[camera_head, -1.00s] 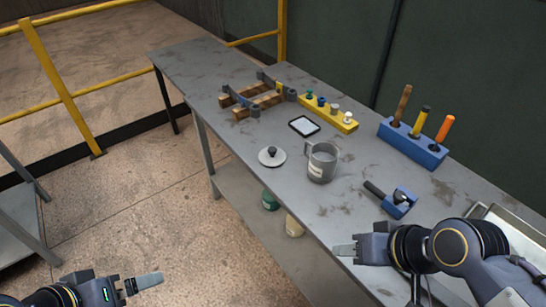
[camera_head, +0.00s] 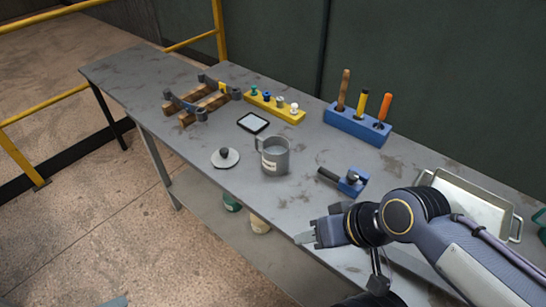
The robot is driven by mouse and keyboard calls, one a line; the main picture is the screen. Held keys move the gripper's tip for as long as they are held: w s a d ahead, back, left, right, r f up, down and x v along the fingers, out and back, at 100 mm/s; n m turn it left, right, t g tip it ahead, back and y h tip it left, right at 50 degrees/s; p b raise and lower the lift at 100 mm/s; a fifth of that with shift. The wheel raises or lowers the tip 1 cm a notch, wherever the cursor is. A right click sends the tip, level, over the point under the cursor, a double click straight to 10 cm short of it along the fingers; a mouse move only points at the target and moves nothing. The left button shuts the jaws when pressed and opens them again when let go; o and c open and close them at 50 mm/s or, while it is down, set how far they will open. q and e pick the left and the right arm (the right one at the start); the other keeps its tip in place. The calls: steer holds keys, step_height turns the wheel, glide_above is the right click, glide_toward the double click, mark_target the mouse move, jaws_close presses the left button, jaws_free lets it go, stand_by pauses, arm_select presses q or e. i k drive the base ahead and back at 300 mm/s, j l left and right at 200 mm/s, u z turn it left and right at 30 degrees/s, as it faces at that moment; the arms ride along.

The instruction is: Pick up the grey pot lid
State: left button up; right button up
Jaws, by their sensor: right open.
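The grey pot lid (camera_head: 225,159) lies flat on the metal workbench (camera_head: 215,89), near its front edge. It is a round disc with a dark knob on top. A grey metal pot (camera_head: 275,160) with a handle and a pale label stands upright just to its right. My right gripper (camera_head: 306,238) is at the front edge of the bench, to the right of and nearer than the lid, apart from it and empty. My left gripper is not clearly visible; only a small blurred grey tip shows at the bottom left edge.
A blue block with upright tool handles (camera_head: 357,124), a yellow rack with coloured pegs (camera_head: 273,108), a small dark-framed tablet (camera_head: 253,123), a blue clamp-like tool (camera_head: 347,181) and a metal tray (camera_head: 470,200) stand on the bench. Bare bench lies left of the lid.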

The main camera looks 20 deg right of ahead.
mark_target(224, 158)
steer(key=i+z, duration=0.1)
steer(key=z, duration=0.6)
steer(key=i+j+z, duration=0.4)
steer(key=j, duration=0.2)
steer(key=j+z, duration=0.2)
steer(key=j, duration=0.15)
steer(key=i+j+z, duration=0.2)
steer(key=j, duration=0.15)
steer(key=i+j, duration=0.1)
steer(key=j, duration=0.65)
steer(key=i+j+z, duration=0.1)
steer(key=j, duration=0.3)
